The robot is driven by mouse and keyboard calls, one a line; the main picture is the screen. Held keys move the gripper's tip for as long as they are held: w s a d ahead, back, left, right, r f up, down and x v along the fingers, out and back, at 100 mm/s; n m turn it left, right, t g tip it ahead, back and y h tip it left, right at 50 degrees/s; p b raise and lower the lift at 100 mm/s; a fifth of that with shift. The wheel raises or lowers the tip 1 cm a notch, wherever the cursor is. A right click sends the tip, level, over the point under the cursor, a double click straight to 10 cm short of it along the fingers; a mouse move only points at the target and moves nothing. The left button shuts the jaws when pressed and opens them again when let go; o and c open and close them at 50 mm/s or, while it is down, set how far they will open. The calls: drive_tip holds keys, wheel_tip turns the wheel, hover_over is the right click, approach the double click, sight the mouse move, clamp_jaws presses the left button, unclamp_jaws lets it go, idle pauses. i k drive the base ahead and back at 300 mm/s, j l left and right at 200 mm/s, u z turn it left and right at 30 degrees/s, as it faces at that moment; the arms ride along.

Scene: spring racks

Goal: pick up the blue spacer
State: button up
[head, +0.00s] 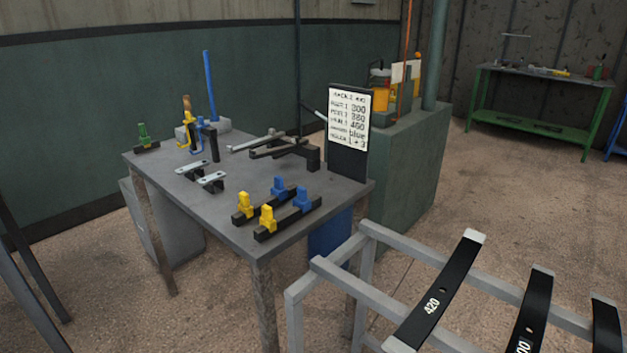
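Two small blue blocks stand on dark bars near the table's front right: one blue block (279,187) on the rear bar and another blue block (302,200) on the front bar. Each bar also carries a yellow block, the rear yellow block (244,206) and the front yellow block (267,219). A small blue piece (198,132) also shows at the back left beside a yellow one. I cannot tell which blue piece is the spacer. My gripper is not in view.
The grey table (235,236) also holds a black clamp-like tool (285,150), a tall blue rod (209,88) and a written board (348,120) naming "blue". A metal rack (335,272) with black numbered strips (440,290) stands at front right. Open floor lies beyond.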

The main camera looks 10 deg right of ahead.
sight(280, 189)
drive_tip(key=i+j+z, duration=0.5)
drive_tip(key=j+z, duration=0.25)
